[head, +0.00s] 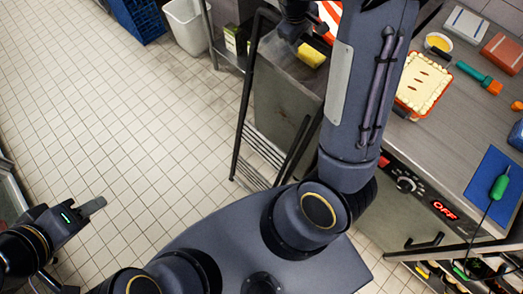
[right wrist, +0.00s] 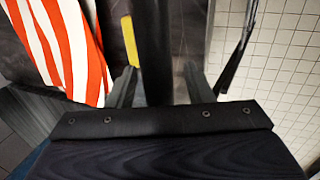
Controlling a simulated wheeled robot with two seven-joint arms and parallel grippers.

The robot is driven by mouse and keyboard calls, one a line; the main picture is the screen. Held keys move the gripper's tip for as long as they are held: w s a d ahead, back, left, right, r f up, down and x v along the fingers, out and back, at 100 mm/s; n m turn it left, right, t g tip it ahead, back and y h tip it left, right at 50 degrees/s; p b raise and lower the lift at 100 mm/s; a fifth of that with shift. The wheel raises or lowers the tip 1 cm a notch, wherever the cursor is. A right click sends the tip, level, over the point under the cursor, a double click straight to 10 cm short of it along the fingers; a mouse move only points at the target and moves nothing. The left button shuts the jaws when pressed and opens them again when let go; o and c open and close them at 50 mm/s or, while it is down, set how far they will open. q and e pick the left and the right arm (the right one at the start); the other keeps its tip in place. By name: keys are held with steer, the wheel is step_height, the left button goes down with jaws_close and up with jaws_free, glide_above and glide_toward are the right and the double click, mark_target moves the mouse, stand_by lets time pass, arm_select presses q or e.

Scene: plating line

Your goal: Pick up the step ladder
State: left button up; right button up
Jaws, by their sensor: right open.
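The step ladder (head: 243,108) is a black tubular frame with slatted steps low down. It stands on the tiled floor against the counter in the head view, its upper part near my right gripper and partly hidden by my right arm. In the right wrist view a dark bar (right wrist: 152,45), seemingly the ladder's rail, runs between the two fingers of my right gripper (right wrist: 162,88). The fingers are apart on either side of it; contact is not clear.
A steel counter (head: 455,140) at the right holds a pie (head: 423,82), a blue mat (head: 490,185) and tools. A white bin (head: 188,24) and a blue crate (head: 138,16) stand at the back. A yellow item (head: 311,56) lies near the ladder top. The left floor is clear.

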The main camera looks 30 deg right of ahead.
jaws_close()
steer(key=shift+w+r, duration=0.1)
steer(key=shift+r, duration=0.1)
steer(key=shift+r, duration=0.1)
